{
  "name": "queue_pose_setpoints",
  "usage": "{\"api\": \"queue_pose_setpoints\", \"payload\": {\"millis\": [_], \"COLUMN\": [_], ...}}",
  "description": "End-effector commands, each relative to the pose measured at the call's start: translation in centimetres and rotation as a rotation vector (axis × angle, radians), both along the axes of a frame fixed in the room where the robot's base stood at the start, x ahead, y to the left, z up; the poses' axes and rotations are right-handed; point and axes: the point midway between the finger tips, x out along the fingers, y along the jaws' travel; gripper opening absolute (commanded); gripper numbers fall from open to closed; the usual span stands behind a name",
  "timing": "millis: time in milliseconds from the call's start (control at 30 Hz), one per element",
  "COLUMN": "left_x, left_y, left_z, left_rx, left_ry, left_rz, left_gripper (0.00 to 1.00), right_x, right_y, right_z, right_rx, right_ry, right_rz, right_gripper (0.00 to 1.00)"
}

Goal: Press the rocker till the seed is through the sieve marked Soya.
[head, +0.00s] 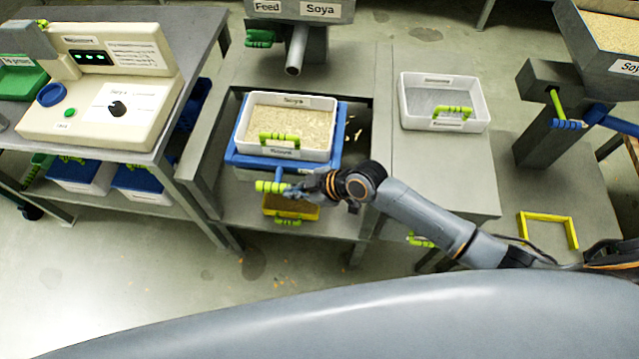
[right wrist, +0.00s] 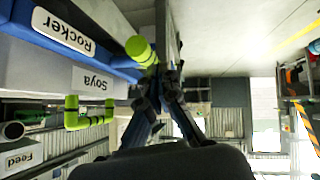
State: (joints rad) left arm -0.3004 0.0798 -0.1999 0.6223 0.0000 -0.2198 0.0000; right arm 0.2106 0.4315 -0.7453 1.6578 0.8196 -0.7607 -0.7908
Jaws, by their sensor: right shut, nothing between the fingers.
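The sieve (head: 290,154) is a white tray with a green handle, full of pale seed (head: 285,120); it sits on the blue rocker (head: 238,158). In the right wrist view, the rocker (right wrist: 110,62) is labelled "Rocker" and the sieve (right wrist: 60,80) "Soya". A green grip (head: 268,187) sticks out at the rocker's front; it also shows in the right wrist view (right wrist: 141,50). My right gripper (head: 298,190) is shut and empty, its tips right by this grip; I cannot tell whether they touch. It shows in the right wrist view too (right wrist: 168,88). My left gripper is out of view.
A yellow tray (head: 290,208) lies below the rocker. A white tray with a green handle (head: 443,102) stands on the bench to the right. The Soya feed spout (head: 297,50) hangs behind the sieve. A control panel (head: 105,90) stands on the left table.

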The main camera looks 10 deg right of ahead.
Motion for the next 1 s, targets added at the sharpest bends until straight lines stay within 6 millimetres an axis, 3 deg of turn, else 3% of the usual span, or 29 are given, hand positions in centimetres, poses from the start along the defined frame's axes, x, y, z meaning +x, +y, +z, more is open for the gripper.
{"api": "queue_pose_setpoints", "payload": {"millis": [100, 400, 1000], "left_x": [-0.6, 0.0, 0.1], "left_y": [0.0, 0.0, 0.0], "left_z": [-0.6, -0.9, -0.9], "left_rx": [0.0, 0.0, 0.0], "left_ry": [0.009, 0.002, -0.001], "left_rz": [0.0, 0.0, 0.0], "left_gripper": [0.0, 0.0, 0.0], "right_x": [-1.3, -3.3, -3.6], "right_y": [-2.3, -5.1, -5.5], "right_z": [1.5, 5.0, 5.8], "right_rx": [-0.007, -0.002, 0.001], "right_ry": [-0.001, -0.003, -0.004], "right_rz": [-0.001, -0.002, -0.003], "right_gripper": [0.0, 0.0, 0.0]}}
